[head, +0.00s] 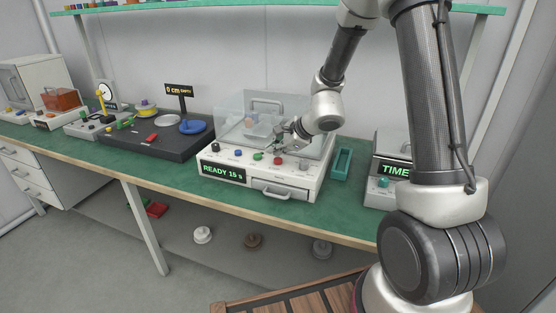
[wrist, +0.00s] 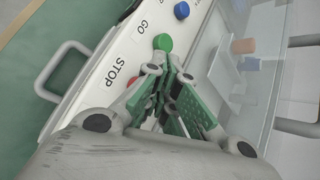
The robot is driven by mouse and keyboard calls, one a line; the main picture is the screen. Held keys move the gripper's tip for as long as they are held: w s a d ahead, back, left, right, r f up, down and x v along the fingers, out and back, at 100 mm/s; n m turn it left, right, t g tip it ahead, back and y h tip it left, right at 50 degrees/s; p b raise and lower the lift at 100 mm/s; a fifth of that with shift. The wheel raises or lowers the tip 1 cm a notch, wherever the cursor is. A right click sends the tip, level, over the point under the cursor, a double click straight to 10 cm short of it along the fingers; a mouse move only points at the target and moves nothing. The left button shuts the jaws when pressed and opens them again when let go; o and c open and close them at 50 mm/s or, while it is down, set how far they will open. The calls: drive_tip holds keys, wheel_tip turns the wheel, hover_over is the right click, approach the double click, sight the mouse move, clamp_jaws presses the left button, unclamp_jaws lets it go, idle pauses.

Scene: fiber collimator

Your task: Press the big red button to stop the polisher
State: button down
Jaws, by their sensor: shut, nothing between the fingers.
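The polisher (head: 212,160) is a white box with a clear cover and a display reading "READY 15 s". A red button (head: 278,160) sits on its front panel, right of a green button (head: 258,156). In the wrist view, the green button (wrist: 162,42) is by the word GO, and the red button (wrist: 132,81), by the word STOP, is mostly hidden by a finger. My gripper (head: 279,146) is shut and empty, just above the panel near these two buttons. In the wrist view its fingertips (wrist: 164,66) are beside the green button. I cannot tell whether they touch anything.
The clear cover (head: 240,105) stands right behind the buttons. A drawer handle (head: 272,189) sticks out at the front. A teal tray (head: 342,163) and a device reading "TIME" (head: 395,172) stand to the right. A black platform (head: 150,142) with a scale is to the left.

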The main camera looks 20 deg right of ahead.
sight(275, 160)
drive_tip(key=shift+r, duration=0.2)
drive_tip(key=shift+r, duration=2.4)
drive_tip(key=shift+a, duration=0.1)
drive_tip(key=s+d+r+n+g, duration=0.1)
drive_tip(key=s+d+n+g, duration=0.15)
drive_tip(key=s+n, duration=0.45)
drive_tip(key=s+d+n+g, duration=0.1)
drive_tip(key=s+n+g, duration=0.3)
drive_tip(key=s, duration=0.5)
drive_tip(key=s+d+r+n+t+h, duration=0.1)
drive_tip(key=s+d+r+n+h, duration=0.1)
drive_tip(key=s+d+r+n, duration=0.2)
drive_tip(key=s+d+r+n+t+h, duration=0.2)
drive_tip(key=s+d+r, duration=0.6)
drive_tip(key=s, duration=0.5)
drive_tip(key=n+h, duration=0.1)
drive_tip(key=n, duration=0.1)
drive_tip(key=shift+s+d+r+n, duration=0.15)
drive_tip(key=shift+d+r+n, duration=0.1)
drive_tip(key=shift+r+n, duration=0.15)
